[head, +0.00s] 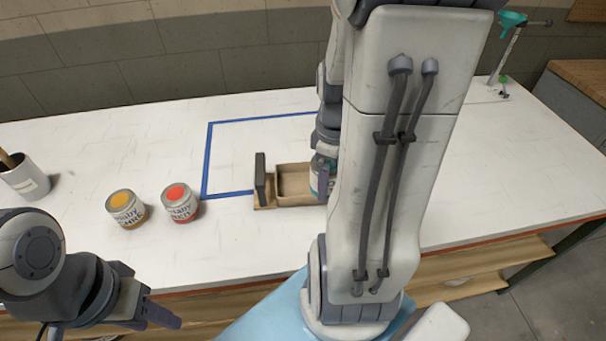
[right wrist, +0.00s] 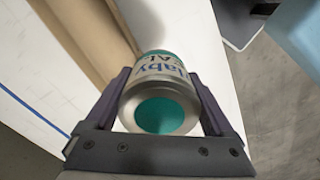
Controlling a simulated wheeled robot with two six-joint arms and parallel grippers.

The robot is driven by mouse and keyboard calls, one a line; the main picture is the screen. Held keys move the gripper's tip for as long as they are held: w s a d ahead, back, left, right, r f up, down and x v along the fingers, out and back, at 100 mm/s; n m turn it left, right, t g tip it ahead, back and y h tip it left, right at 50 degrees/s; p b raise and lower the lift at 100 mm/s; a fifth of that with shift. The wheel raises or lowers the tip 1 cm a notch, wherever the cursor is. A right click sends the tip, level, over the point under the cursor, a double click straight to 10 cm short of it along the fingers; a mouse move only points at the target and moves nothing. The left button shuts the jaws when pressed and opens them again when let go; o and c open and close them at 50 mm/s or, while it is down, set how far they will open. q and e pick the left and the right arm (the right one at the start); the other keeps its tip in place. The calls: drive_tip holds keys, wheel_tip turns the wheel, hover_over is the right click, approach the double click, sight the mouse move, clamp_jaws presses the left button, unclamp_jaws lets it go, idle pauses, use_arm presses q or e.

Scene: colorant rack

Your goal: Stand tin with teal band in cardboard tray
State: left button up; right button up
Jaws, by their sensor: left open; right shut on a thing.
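The tin with the teal band (right wrist: 160,80) is held between the fingers of my right gripper (right wrist: 165,100), which is shut on it. Its round teal end faces the wrist camera. In the head view the tin (head: 315,180) shows only in part, at the right end of the visible cardboard tray (head: 285,201); my right arm hides the rest. In the right wrist view the cardboard (right wrist: 95,40) is close beside the tin's far end; I cannot tell if they touch. My left gripper (head: 165,314) is open and empty, near the table's front edge.
A dark upright block (head: 260,178) stands at the tray's left end. An orange-topped tin (head: 127,209) and a red-topped tin (head: 179,203) stand to the left. A white cup (head: 27,180) is farther left. Blue tape (head: 208,160) marks the table, whose back middle is clear.

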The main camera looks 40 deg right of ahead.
drive_tip(key=p, duration=0.1)
hover_over(295, 189)
wheel_tip(295, 189, down, 7)
drive_tip(key=shift+a+r, duration=0.1)
wheel_tip(295, 189, down, 4)
drive_tip(key=shift+r+p, duration=0.1)
drive_tip(key=shift+p, duration=0.2)
drive_tip(key=shift+f, duration=0.25)
drive_tip(key=shift+f, duration=0.1)
drive_tip(key=o, duration=1.2)
drive_tip(key=shift+o, duration=0.2)
drive_tip(key=shift+r, duration=0.25)
wheel_tip(295, 189, up, 12)
drive_tip(key=shift+b, duration=0.35)
